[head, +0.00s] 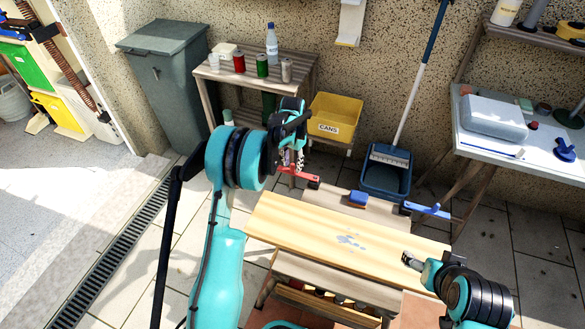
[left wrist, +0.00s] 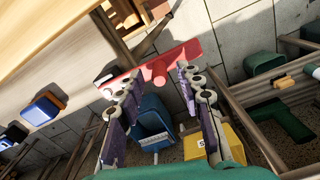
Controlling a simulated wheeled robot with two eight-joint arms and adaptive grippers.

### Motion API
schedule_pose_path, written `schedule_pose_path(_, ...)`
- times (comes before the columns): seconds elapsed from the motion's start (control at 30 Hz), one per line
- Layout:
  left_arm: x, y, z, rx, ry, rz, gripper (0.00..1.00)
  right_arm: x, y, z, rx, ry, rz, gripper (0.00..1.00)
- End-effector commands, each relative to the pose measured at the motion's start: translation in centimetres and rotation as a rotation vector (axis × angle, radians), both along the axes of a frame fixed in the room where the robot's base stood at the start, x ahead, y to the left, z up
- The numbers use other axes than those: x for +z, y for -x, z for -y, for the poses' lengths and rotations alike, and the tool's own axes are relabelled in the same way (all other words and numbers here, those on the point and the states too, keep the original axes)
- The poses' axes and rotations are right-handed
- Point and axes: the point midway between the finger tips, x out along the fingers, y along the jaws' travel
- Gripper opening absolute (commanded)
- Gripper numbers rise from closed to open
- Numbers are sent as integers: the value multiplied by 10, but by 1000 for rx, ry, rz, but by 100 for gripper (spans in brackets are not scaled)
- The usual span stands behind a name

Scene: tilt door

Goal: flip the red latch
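The red latch (head: 298,173) is a bar at the far left end of the light wooden panel (head: 290,222). In the left wrist view the red latch (left wrist: 158,70) has a round stub pointing toward my gripper. My left gripper (head: 296,158) is just above the latch in the head view. In the left wrist view my left gripper (left wrist: 160,88) is open, its purple-padded fingers apart with the stub near the gap between the tips. I cannot tell whether they touch it. My right gripper (head: 408,258) is beside the panel's right end; its finger opening is unclear.
A blue latch (head: 427,210) is at the panel's far right, and a small blue block (head: 357,198) sits between the latches. Behind stand a yellow cans bin (head: 335,118), a blue dustpan (head: 386,175) and a shelf with bottle and cans (head: 215,72).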

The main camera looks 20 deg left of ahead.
Motion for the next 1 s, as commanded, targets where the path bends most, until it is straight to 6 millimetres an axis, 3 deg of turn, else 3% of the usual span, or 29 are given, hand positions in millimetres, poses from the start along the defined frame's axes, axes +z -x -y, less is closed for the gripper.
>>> schedule_pose_path(0.13,-14,0,0,0,0,0,36,-6,0,0,0,0,0,73)
schedule_pose_path(0.43,-15,0,0,0,0,0,36,-5,0,0,0,0,0,73)
schedule_pose_path(0.57,-15,0,0,0,0,0,2,-5,0,0,0,0,0,73)
schedule_pose_path(0.6,-15,0,0,0,0,0,0,-5,0,0,0,0,0,73)
schedule_pose_path(0.87,-15,-1,3,2,0,1,0,-5,0,0,0,0,0,73)
schedule_pose_path(1.0,-15,-4,16,12,0,1,0,-4,0,0,0,0,0,73)
